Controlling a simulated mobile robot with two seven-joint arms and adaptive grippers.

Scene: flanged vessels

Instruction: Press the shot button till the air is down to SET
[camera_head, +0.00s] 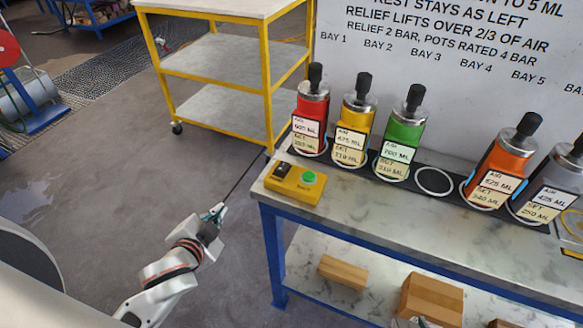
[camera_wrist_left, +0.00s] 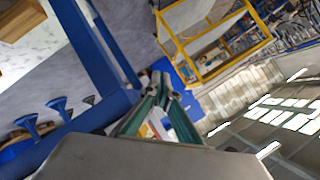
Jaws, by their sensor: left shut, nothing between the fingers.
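A yellow control box (camera_head: 294,184) sits on the bench's left front corner, with a green button (camera_head: 309,178) and a dark panel on top. Flanged vessels stand in a row behind it: red (camera_head: 312,108), yellow (camera_head: 355,118), green (camera_head: 404,133), orange (camera_head: 494,165) and grey (camera_head: 547,180). Each has a black top and AIR and SET labels in ML; the small figures are hard to read. My left gripper (camera_head: 215,212) is left of the bench, apart from the box. Its fingers (camera_wrist_left: 163,80) are shut and empty. A small part at the head view's bottom edge may be my right gripper (camera_head: 422,322).
An empty ring (camera_head: 434,181) lies between the green and orange vessels. A wall sign (camera_head: 450,45) carries relief notes and bay names. A yellow-framed cart (camera_head: 215,60) stands behind; the floor left of the bench is mostly clear.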

